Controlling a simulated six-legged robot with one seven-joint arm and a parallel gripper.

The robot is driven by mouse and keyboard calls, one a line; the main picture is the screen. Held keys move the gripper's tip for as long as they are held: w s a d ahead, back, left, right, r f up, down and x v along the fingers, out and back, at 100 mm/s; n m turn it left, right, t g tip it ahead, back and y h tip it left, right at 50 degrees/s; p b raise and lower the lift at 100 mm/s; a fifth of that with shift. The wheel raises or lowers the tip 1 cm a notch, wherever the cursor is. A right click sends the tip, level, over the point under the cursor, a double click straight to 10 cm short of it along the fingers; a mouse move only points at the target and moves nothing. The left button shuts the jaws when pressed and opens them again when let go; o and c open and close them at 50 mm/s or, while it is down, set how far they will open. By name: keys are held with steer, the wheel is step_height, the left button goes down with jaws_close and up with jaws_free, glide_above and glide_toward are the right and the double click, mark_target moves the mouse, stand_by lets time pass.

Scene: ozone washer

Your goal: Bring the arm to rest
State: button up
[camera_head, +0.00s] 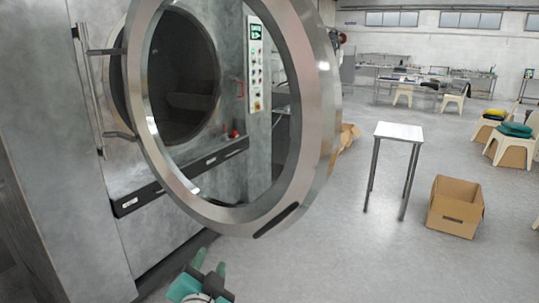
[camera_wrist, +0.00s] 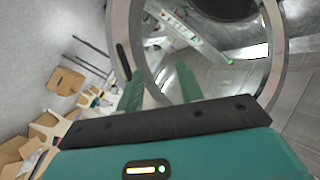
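My gripper (camera_head: 209,263) is teal and shows at the bottom of the head view, below the washer's round door. In the wrist view its two fingers (camera_wrist: 162,86) stand apart with nothing between them. The door (camera_head: 321,110) is a thick metal ring and stands swung open. It also shows in the wrist view (camera_wrist: 138,40), beyond the fingers. I cannot tell how close the fingers are to it. Most of my arm is out of view.
The washer (camera_head: 90,205) fills the left, with its dark drum (camera_head: 185,85) and control panel (camera_head: 255,65). A small white table (camera_head: 399,131) and an open cardboard box (camera_head: 455,207) stand to the right. The grey floor (camera_head: 330,265) between door and box is clear.

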steer(key=d+r+n+g+y, duration=0.3)
steer(key=d+n+g+y, duration=0.15)
steer(key=d+n, duration=0.25)
steer(key=s+d+f+g+h, duration=0.2)
steer(key=s+d+g, duration=0.1)
steer(key=s+d, duration=0.4)
steer(key=s+d+f+n+g+h, duration=0.1)
steer(key=s+d+f+g+h, duration=0.1)
steer(key=s+d, duration=0.5)
steer(key=d+f+g, duration=0.1)
steer(key=d+g, duration=0.1)
steer(key=d, duration=0.4)
steer(key=shift+d+f+h, duration=0.2)
steer(key=shift+d+h, duration=0.15)
steer(key=shift+d, duration=0.05)
